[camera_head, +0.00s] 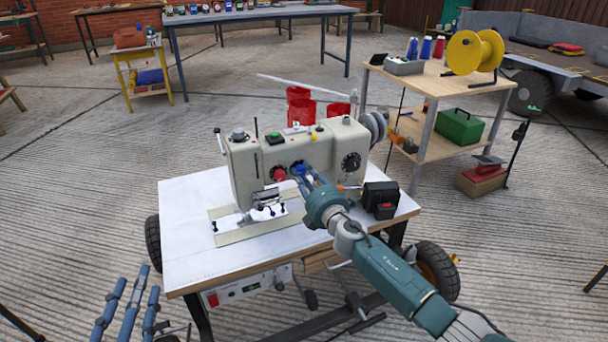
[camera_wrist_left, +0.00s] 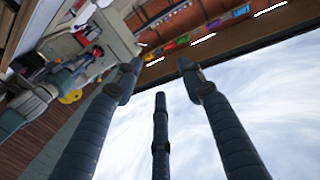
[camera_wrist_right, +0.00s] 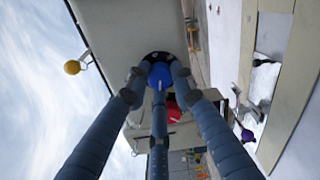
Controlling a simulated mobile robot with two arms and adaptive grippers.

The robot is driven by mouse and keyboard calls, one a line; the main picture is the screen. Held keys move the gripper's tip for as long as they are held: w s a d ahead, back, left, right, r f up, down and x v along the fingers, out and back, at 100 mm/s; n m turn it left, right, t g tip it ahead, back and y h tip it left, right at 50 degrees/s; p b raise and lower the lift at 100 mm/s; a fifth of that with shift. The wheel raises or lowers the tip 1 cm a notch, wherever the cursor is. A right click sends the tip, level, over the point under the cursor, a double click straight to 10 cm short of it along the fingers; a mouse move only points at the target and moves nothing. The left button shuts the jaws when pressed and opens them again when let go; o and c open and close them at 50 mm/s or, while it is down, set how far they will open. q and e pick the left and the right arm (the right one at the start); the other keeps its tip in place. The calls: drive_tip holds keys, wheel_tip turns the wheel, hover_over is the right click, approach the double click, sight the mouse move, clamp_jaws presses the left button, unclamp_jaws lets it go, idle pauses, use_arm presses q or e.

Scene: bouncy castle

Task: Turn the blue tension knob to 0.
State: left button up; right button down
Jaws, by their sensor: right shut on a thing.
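The blue tension knob (camera_head: 298,168) is on the front face of the cream sewing machine (camera_head: 246,172), just right of a red knob (camera_head: 279,175). In the right wrist view the blue knob (camera_wrist_right: 160,76) sits between my fingertips. My right gripper (camera_head: 302,174) is shut on it, with its fingers around the knob; they partly hide it in the head view. The knob's pointer and scale numbers are too small or hidden to read. My left gripper (camera_head: 133,285) is open and empty, low at the left, off the table's front edge.
The machine stands on a white-topped wheeled table (camera_head: 190,225). A black box (camera_head: 381,196) sits at the table's right. A black dial (camera_head: 351,162) is on the machine, right of the blue knob. A wooden trolley (camera_head: 432,85) stands behind right. The table's left part is clear.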

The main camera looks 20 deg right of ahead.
use_arm(q)
wheel_tip(320, 180, down, 9)
drive_tip(key=s+a+g+y+p, duration=0.1)
drive_tip(key=s+a+g, duration=0.1)
drive_tip(key=s+g, duration=0.1)
drive_tip(key=shift+g, duration=0.8)
use_arm(e)
drive_tip(key=shift+s+a+f+n, duration=0.1)
drive_tip(key=shift+f+n, duration=0.05)
drive_tip(key=shift+n, duration=1.9)
drive_tip(key=shift+w+a+f+n, duration=0.1)
drive_tip(key=shift+a+f+n, duration=0.05)
drive_tip(key=shift+n, duration=1.85)
drive_tip(key=shift+s+a+f+n, duration=0.1)
drive_tip(key=shift+f+n, duration=0.05)
drive_tip(key=shift+n, duration=1.9)
use_arm(q)
drive_tip(key=shift+f, duration=0.1)
use_arm(e)
drive_tip(key=c, duration=1.5)
unclamp_jaws()
drive_tip(key=shift+f, duration=0.1)
drive_tip(key=shift+o, duration=0.2)
drive_tip(key=shift+d, duration=0.15)
use_arm(q)
drive_tip(key=shift+w+a, duration=0.1)
use_arm(e)
drive_tip(key=shift+r, duration=0.25)
drive_tip(key=s, duration=1.2)
drive_tip(key=shift+d, duration=0.25)
